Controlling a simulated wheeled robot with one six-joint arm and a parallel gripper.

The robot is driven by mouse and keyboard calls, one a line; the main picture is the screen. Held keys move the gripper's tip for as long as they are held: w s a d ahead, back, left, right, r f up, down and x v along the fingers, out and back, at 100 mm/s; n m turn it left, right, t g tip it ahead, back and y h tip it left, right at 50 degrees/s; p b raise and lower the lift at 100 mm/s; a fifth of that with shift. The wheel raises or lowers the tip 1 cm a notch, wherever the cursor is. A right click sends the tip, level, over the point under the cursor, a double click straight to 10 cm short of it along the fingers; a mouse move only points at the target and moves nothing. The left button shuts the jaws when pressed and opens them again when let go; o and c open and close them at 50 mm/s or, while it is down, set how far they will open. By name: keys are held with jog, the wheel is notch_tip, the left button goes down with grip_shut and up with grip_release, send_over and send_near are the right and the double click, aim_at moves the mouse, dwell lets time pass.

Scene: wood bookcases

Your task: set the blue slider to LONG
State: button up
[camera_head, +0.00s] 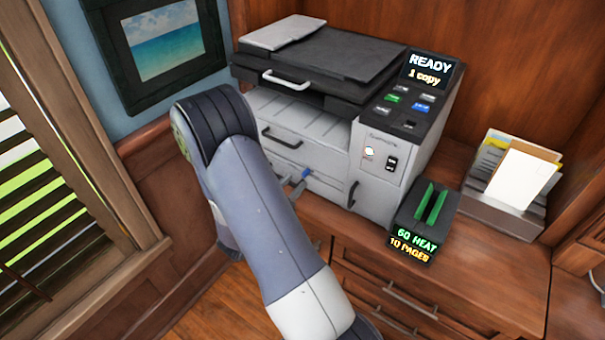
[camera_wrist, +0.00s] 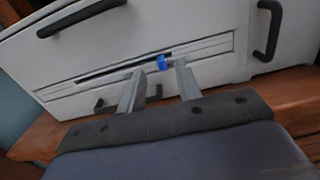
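The blue slider (camera_wrist: 161,62) is a small blue tab at a long slot in the lower front of the grey copier (camera_wrist: 205,22). In the wrist view it stands right of the slot's dark opening. In the head view the slider (camera_head: 306,172) shows beside my arm. My gripper (camera_wrist: 159,69) is open, with two grey fingers apart and pointing at the copier front. The slider appears between the fingertips, nearer the right one, and I see no clear contact. In the head view my gripper (camera_head: 296,184) is partly hidden by my arm. No LONG label is readable.
The copier's display (camera_head: 430,70) reads READY, 1 copy. A dark handle (camera_wrist: 268,30) stands out to the right of the slot, and a drawer handle (camera_wrist: 80,18) lies above it. A black box with green pieces (camera_head: 424,215) and a paper holder (camera_head: 512,185) stand to the right.

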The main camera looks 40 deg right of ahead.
aim_at(303, 174)
jog(key=shift+x, duration=2.3)
jog(key=shift+c, duration=0.4)
grip_shut()
